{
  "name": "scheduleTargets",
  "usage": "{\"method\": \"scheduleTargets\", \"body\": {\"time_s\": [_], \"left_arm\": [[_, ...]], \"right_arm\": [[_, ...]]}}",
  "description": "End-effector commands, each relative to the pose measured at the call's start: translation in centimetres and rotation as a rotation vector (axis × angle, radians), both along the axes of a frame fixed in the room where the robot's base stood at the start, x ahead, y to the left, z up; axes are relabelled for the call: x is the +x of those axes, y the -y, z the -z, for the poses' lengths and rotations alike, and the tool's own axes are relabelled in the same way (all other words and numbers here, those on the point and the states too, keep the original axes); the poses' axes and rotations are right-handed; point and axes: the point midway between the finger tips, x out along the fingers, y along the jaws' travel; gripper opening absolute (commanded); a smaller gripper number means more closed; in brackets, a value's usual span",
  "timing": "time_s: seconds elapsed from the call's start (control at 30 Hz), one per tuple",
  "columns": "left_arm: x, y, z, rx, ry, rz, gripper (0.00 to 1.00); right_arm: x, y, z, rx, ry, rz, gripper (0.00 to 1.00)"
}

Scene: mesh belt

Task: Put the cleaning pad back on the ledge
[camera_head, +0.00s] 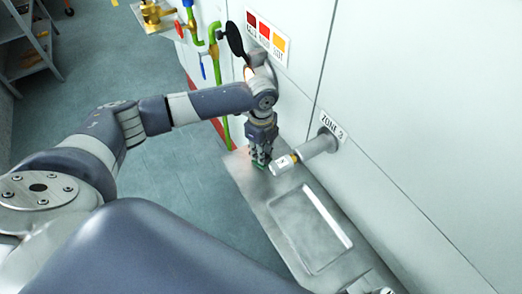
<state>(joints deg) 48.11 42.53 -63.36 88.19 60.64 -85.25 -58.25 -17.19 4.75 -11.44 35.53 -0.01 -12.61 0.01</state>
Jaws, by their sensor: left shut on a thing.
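My left gripper (261,161) points down over the far end of the metal ledge (260,203). The fingers cover most of the pad. The pad is at or just above the ledge surface; I cannot tell whether it touches. The ledge runs along the pale wall and has a shallow rectangular recess (309,229) nearer to me, which looks empty.
A grey cylinder with a white-tipped end (284,164) sticks out from the wall close to the right of my left gripper. Green pipes (217,75) and a dark round disc (235,38) stand beyond it. The floor left of the ledge is clear.

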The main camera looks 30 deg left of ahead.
Motion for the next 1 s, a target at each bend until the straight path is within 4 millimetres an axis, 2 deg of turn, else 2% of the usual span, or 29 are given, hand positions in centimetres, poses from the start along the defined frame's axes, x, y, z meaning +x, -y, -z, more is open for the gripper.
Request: {"method": "scheduleTargets", "body": {"time_s": [0.37,0.4,0.5,0.83,1.0], "left_arm": [[0.0,0.0,0.8,0.000,0.000,0.000,0.00],[0.0,0.0,0.8,0.000,0.001,0.000,0.20],[0.0,0.0,0.8,0.000,0.001,0.000,0.41],[0.0,0.0,0.7,0.000,0.000,0.000,0.41],[0.1,0.0,-0.8,0.000,0.003,0.000,0.41]], "right_arm": [[0.0,0.0,0.3,0.000,0.000,0.001,0.40],[0.0,0.0,0.3,0.001,0.000,0.001,0.40],[0.0,-0.1,0.3,0.001,0.000,0.001,0.40],[0.0,-0.4,0.3,0.005,-0.001,0.001,0.40],[0.0,-0.3,0.3,0.003,-0.001,0.001,0.40]]}}
